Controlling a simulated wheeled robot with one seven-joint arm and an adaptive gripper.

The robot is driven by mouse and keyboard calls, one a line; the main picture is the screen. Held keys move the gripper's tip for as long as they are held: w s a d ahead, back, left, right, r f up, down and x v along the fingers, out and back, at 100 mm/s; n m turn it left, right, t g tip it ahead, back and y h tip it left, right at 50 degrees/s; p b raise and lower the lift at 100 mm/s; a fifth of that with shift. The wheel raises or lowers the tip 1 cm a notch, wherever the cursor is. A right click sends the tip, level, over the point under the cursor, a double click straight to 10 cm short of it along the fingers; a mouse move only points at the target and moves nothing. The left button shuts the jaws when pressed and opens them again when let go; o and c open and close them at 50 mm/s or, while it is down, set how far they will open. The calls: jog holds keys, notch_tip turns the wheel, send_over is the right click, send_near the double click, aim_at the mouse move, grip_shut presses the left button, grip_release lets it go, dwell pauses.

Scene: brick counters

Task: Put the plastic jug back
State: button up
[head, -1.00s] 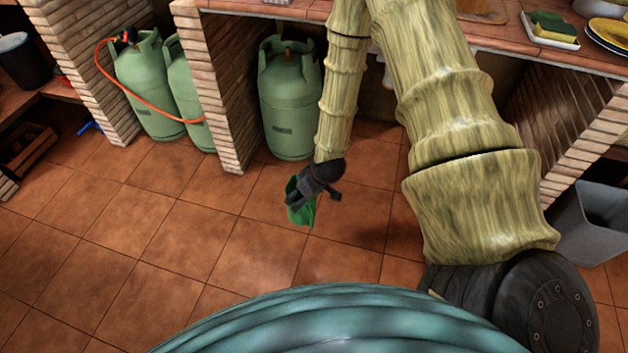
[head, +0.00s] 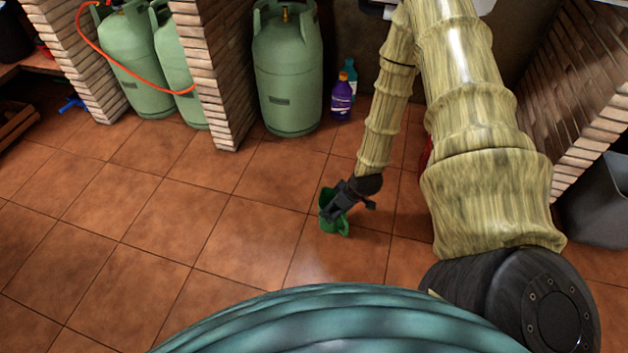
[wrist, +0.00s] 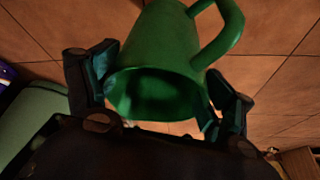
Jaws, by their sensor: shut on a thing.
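The green plastic jug (head: 341,229) is in my gripper (head: 337,205), in front of the counters in the head view. In the wrist view the jug (wrist: 165,50) fills the middle, with its dark open mouth toward the camera and its handle at the upper right. My gripper (wrist: 158,100) has one finger on each side of the jug's rim and is shut on it. In the head view the gripper hides part of the jug. I cannot tell exactly how high it is above the floor.
Green gas cylinders (head: 288,75) stand under the counter between brick pillars (head: 215,70). A purple bottle (head: 342,97) and a teal bottle (head: 350,72) stand beside one cylinder. A grey bin (head: 598,205) is at the right.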

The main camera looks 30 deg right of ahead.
jog(key=w+d+f+b, duration=0.1)
jog(key=w+b, duration=0.3)
jog(key=w, duration=0.4)
jog(key=w+d+f+b, duration=0.1)
jog(key=w+f+b, duration=0.3)
jog(key=w, duration=0.3)
jog(key=shift+w+d+f+b, duration=0.2)
jog(key=shift+w+d+b, duration=0.2)
jog(key=shift+b, duration=0.35)
jog(key=shift+f, duration=0.1)
jog(key=o, duration=1.9)
jog(key=shift+o, duration=0.2)
